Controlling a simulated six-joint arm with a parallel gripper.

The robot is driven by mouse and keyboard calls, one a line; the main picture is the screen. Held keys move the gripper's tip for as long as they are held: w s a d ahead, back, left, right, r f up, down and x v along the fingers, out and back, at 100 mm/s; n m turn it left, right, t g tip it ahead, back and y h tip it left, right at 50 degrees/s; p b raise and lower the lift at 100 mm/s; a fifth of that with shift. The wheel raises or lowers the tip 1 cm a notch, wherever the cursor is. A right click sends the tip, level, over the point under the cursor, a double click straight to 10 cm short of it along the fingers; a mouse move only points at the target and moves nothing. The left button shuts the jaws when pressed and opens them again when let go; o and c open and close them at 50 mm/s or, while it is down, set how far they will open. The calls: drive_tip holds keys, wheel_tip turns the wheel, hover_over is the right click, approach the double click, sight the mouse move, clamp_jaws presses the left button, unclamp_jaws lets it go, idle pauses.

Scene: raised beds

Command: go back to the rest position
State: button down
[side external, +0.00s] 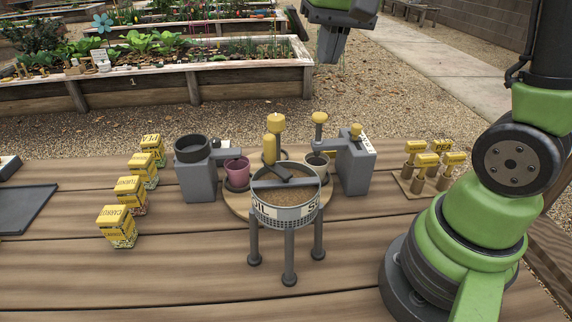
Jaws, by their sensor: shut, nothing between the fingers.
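My gripper (331,47) hangs at the top edge of the side view, high above and behind the table items. Its fingers are together with nothing between them. It touches nothing. The upper part of my arm is cut off by the frame. Below it on the wooden table stands a round soil sieve or hopper (288,214) on three grey legs, filled with brown soil.
Several yellow seed boxes (117,226) stand in a row at left. Grey dispensers (198,181) (357,168) flank the pots. Yellow-topped stampers (427,161) stand at right on a small board. A dark tray (22,209) lies far left. The table's front is clear.

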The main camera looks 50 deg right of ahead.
drive_tip(key=s+a+r+n+t+y, duration=0.1)
drive_tip(key=s+a+t, duration=0.1)
drive_tip(key=s+a, duration=0.2)
drive_tip(key=s+a+r+n+t, duration=0.1)
drive_tip(key=s+a+n+t, duration=0.1)
drive_tip(key=s, duration=0.6)
drive_tip(key=shift+s+a+n+t+y, duration=0.15)
drive_tip(key=shift+a+n+t+y, duration=0.2)
drive_tip(key=shift+a+t, duration=0.45)
